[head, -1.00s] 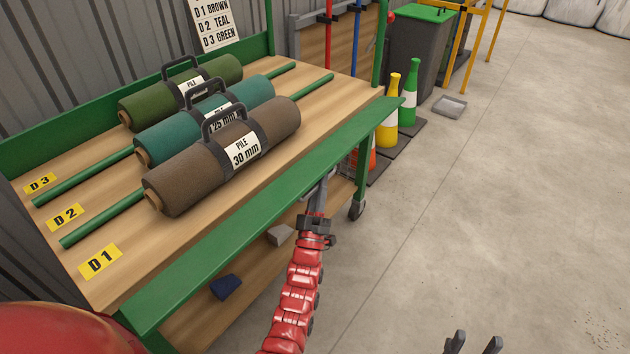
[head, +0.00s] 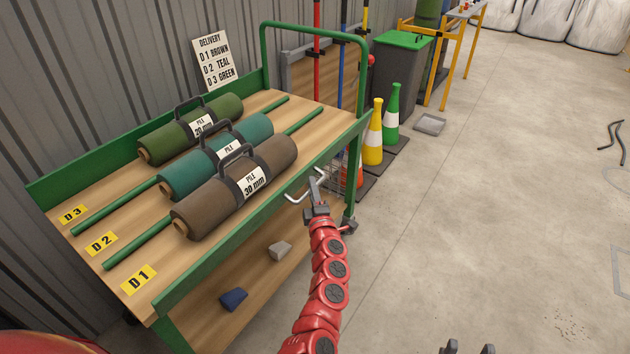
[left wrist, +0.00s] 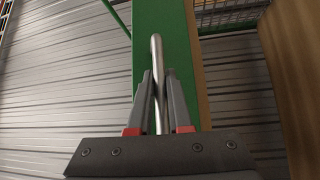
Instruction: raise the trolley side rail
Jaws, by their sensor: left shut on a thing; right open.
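The trolley's green side rail (head: 250,227) runs along the front long edge of the wooden deck, its outer side towards me. It looks tilted up, though its exact angle is hard to tell. A pale metal handle (head: 292,198) sticks out from its outer side. My left gripper (head: 315,188) is shut on this handle near its right end. In the left wrist view the handle's silver bar (left wrist: 157,75) stands between the two fingers, with the green rail (left wrist: 178,45) behind. My right gripper (head: 469,349) is open and empty at the bottom edge, only its fingertips showing.
Brown (head: 205,208), teal (head: 180,178) and green (head: 165,145) turf rolls lie on the deck between green bars. A grey block (head: 280,249) and a blue block (head: 233,299) lie on the lower shelf. Yellow (head: 373,140) and green (head: 392,112) bottle-shaped posts stand beyond.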

